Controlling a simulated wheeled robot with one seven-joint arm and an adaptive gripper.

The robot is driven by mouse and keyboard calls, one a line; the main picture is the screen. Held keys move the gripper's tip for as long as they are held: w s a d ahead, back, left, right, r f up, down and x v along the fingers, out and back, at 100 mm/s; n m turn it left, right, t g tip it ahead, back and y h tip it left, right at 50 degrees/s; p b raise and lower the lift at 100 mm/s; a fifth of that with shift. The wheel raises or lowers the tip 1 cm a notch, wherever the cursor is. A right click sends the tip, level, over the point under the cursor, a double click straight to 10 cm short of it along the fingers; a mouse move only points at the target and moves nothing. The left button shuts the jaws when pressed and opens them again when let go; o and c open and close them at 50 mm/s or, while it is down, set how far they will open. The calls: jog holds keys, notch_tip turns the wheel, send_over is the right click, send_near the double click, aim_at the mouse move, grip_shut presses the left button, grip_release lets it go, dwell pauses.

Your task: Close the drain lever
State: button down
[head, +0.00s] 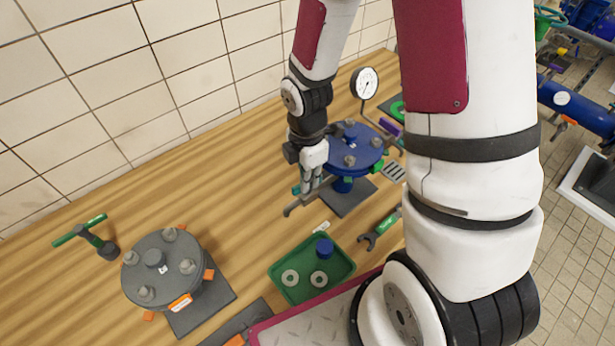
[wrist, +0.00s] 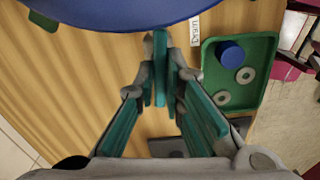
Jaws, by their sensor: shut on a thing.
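The blue lidded vessel (head: 346,150) stands on a dark plate on the wooden bench; its rim (wrist: 110,12) fills the top of the wrist view. A grey bent bar (head: 293,209) sticks out low from its left front side. My gripper (head: 311,186) is beside the vessel, pointing down just above that bar. In the wrist view its teal-padded fingers (wrist: 161,85) are closed together on a narrow part, which I take for the drain lever (wrist: 160,42). The fingers hide most of the lever, so its exact angle cannot be told. A white drain label (wrist: 195,31) lies to its right.
A green tray (head: 287,294) with two washers and a blue cap lies in front of the vessel. A wrench (head: 379,229) is to the right. A grey lidded vessel (head: 160,262) and a green-handled tool (head: 84,233) stand at left. A gauge (head: 364,83) rises behind.

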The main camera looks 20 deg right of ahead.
jog(key=m+p, duration=0.1)
jog(key=m, duration=0.3)
jog(key=shift+r, duration=0.1)
jog(key=m, duration=0.4)
jog(key=shift+p, duration=0.4)
jog(key=m, duration=0.4)
jog(key=shift+p, duration=0.4)
jog(key=shift+m+p, duration=0.35)
jog(key=shift+m, duration=1.75)
jog(key=c, duration=1.7)
grip_release()
notch_tip(320, 180, up, 12)
jog(key=shift+f, duration=0.1)
